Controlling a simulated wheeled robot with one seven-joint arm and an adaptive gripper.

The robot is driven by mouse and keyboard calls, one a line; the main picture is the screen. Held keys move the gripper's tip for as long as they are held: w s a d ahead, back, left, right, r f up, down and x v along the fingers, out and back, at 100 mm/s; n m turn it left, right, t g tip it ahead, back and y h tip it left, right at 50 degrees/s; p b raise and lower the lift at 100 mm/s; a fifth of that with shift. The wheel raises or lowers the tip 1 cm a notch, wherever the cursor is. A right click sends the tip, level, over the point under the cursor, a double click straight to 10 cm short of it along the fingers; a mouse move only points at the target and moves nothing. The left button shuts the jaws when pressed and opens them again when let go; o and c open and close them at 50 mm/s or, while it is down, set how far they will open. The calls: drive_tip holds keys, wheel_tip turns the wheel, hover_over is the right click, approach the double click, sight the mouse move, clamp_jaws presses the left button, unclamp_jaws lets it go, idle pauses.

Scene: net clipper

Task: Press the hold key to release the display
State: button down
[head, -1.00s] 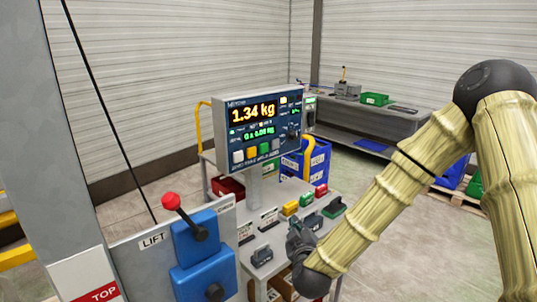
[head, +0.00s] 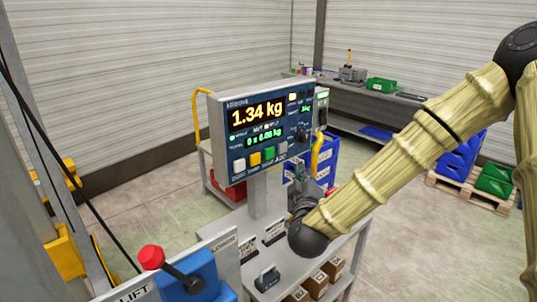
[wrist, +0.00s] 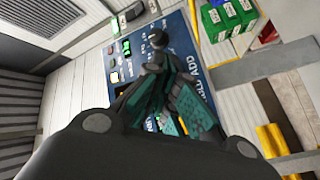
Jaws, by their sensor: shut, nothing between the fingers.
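The scale display (head: 262,130) stands on a post and reads 1.34 kg, with a green line below. Along its lower edge is a row of white, yellow, green and grey keys (head: 255,159); more small buttons and a dark knob are at its right. My gripper (head: 300,166) is shut and empty by the display's lower right corner. In the wrist view the shut fingers (wrist: 157,62) lie over the blue panel (wrist: 180,36) and hide part of it; contact cannot be told.
A grey table (head: 228,222) carries the post, black label holders and a dark-handled block (head: 266,277). Boxes are beneath it. A red-knobbed lever (head: 152,257) is in front at lower left. Blue crates (head: 322,160) and a yellow rail (head: 317,150) are behind my gripper.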

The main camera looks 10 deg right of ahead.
sight(269, 153)
drive_tip(key=w+a, duration=0.4)
drive_tip(key=w, duration=0.4)
drive_tip(key=shift+w+a+f, duration=0.15)
drive_tip(key=shift+a+f, duration=0.15)
drive_tip(key=shift+a, duration=0.1)
drive_tip(key=shift+r, duration=0.1)
idle(0.4)
drive_tip(key=shift+w+a, duration=0.1)
idle(0.9)
drive_tip(key=shift+w+a, duration=0.15)
